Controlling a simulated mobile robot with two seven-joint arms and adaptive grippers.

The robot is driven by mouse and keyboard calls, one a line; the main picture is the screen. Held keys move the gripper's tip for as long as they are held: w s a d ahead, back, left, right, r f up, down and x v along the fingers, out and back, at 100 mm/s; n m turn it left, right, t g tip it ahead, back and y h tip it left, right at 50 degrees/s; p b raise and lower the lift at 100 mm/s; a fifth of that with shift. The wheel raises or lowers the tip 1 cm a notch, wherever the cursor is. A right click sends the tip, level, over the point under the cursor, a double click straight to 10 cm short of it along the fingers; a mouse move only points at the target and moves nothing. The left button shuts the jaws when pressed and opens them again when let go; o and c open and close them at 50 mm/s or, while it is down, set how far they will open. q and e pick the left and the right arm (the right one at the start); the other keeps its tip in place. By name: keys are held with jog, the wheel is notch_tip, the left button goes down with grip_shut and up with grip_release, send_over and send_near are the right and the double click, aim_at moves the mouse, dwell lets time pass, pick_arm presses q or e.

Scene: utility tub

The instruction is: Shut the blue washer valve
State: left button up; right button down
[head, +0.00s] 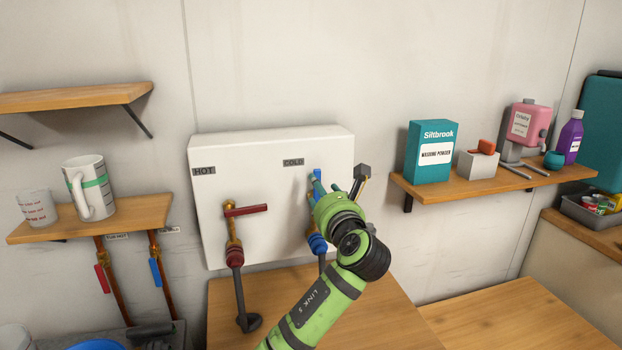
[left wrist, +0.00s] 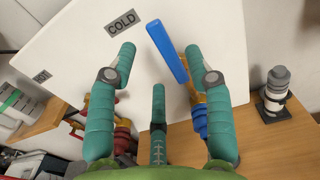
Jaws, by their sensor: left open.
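The blue washer valve's lever (head: 316,175) stands upright under the COLD label on the white wall box, partly hidden behind my left gripper (head: 328,186). In the left wrist view the blue lever (left wrist: 167,51) rises from a brass body (left wrist: 193,84) with a blue hose fitting (left wrist: 200,120) below. My left gripper (left wrist: 160,55) is open, its teal fingers spread on both sides of the lever. I cannot tell whether any finger touches it. The red washer valve (head: 245,210) sits under the HOT label with its lever level. My right gripper is not in view.
The white box (head: 270,180) is on the wall. A right shelf (head: 490,185) holds a teal powder box (head: 432,150) and bottles. A left shelf (head: 90,218) holds mugs. Beneath it hang separate red (head: 102,279) and blue (head: 155,272) tub levers. The wooden counter (head: 520,320) has free room.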

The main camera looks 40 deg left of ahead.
pick_arm(q)
jog(key=p+x, duration=0.1)
jog(key=x, duration=0.4)
jog(key=shift+w+a+p, duration=0.2)
jog(key=shift+p, duration=0.15)
jog(key=shift+w+a, duration=0.2)
jog(key=shift+a, duration=0.05)
grip_shut()
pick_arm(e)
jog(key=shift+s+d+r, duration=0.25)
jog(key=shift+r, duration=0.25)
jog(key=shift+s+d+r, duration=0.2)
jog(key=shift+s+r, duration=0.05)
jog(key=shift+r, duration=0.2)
